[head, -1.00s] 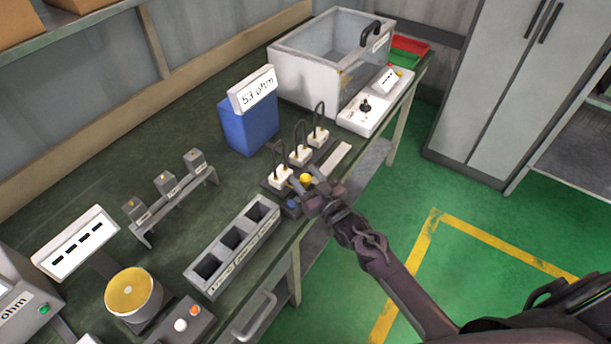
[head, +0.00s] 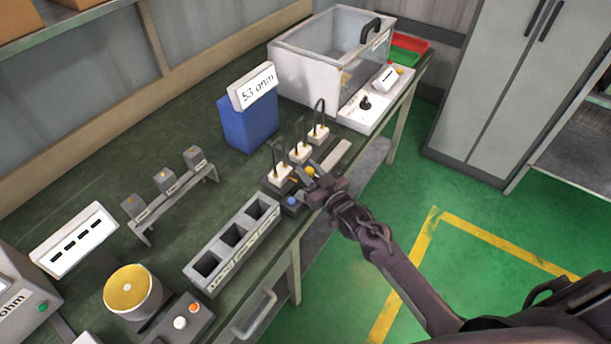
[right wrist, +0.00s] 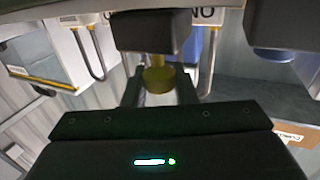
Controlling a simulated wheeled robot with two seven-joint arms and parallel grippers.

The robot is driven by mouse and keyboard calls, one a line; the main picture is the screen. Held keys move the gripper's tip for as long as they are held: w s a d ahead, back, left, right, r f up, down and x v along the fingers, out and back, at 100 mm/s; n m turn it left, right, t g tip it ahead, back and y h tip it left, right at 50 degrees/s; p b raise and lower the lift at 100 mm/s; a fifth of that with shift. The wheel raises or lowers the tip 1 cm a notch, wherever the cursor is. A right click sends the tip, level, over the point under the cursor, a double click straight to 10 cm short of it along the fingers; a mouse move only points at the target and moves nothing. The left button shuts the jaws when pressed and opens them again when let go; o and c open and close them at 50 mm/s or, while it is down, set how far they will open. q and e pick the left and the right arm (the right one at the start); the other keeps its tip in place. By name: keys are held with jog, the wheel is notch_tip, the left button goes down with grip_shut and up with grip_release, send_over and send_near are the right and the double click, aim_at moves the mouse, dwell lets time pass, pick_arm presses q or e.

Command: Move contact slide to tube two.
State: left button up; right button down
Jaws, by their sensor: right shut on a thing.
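The contact slide shows as a yellow knob (head: 309,171) at the front of a row of three white blocks with dark looped rods, near the table's front edge. It stands beside the middle block (head: 300,154), between that and the nearest block (head: 278,176). The far block (head: 318,133) is farther back. My right gripper (head: 316,181) is shut on the yellow knob, which also shows between the fingers in the right wrist view (right wrist: 159,79). The slide's lower part is hidden. I cannot read which block is tube two. My left gripper is not in view.
A blue knob (head: 292,201) sits just left of my right gripper. A grey three-slot holder (head: 202,284) stands nearer, a blue box (head: 249,124) with a "53 ohm" sign behind, and a clear-fronted tank (head: 290,78) at the back. The green floor right of the table is free.

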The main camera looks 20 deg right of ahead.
jog(key=w+d+b, duration=0.1)
jog(key=d, duration=0.1)
jog(key=w+d+b, duration=0.1)
jog(key=w+d, duration=0.1)
jog(key=w+d+b, duration=0.1)
jog(key=w+d, duration=0.1)
jog(key=shift+d+f, duration=0.1)
jog(key=shift+d, duration=0.2)
jog(key=c, duration=1.2)
grip_release()
jog(key=shift+o, duration=0.2)
jog(key=b+v, duration=0.1)
jog(key=v, duration=0.6)
jog(key=shift+s, duration=0.4)
